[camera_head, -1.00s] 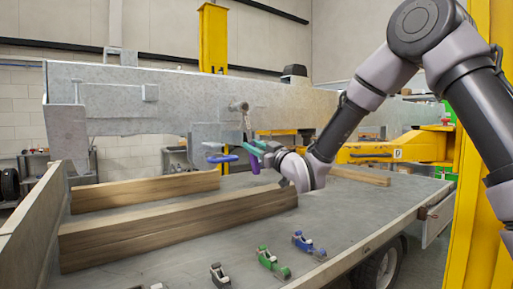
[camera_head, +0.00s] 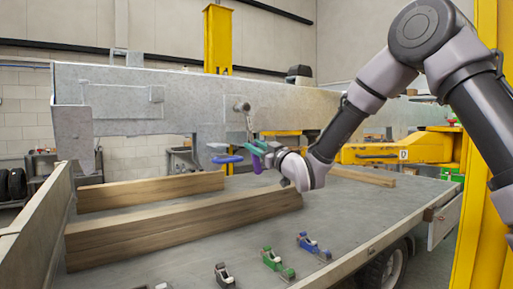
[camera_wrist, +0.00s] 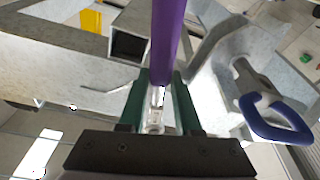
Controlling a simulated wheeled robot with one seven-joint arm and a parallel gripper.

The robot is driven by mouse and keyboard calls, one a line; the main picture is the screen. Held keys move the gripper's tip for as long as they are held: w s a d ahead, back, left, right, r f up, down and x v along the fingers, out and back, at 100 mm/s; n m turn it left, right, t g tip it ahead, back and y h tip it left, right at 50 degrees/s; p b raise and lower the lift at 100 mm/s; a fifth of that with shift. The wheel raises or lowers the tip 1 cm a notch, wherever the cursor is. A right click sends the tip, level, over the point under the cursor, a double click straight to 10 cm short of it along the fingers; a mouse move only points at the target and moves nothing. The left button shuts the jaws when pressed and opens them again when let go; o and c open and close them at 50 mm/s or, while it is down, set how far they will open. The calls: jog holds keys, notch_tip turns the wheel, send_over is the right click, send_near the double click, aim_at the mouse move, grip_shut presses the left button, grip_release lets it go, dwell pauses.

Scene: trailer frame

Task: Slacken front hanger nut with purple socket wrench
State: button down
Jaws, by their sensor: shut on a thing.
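My gripper (camera_head: 262,152) has green fingers and is shut on the purple socket wrench (camera_head: 257,164), beside the near face of the grey trailer frame (camera_head: 180,105). In the wrist view the purple handle (camera_wrist: 167,45) runs up the picture from between the fingers (camera_wrist: 160,108). A bright metal part shows between the fingers, at the handle's lower end. A round grey fitting (camera_head: 241,106) sits on the frame just above my gripper. I cannot make out the front hanger nut, nor whether the socket is on it.
A blue-handled tool (camera_head: 227,159) is close left of my gripper; its loop handle (camera_wrist: 275,118) is at right in the wrist view. Timber beams (camera_head: 170,225) lie on the flat bed. Green (camera_head: 275,262) and blue (camera_head: 312,244) tools lie near its front edge. A yellow post stands at right.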

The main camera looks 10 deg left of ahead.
jog(key=shift+w+a, duration=0.25)
jog(key=shift+a, duration=0.05)
jog(key=c, duration=1.5)
grip_release()
grip_shut()
jog(key=shift+w+d+r+n+g, duration=0.2)
jog(key=shift+w+d+n, duration=0.2)
jog(key=shift+n, duration=0.2)
jog(key=shift+w+d+r+n+g, duration=0.15)
jog(key=shift+w+d+n+g, duration=0.15)
jog(key=shift+n, duration=0.3)
jog(key=shift+w, duration=0.1)
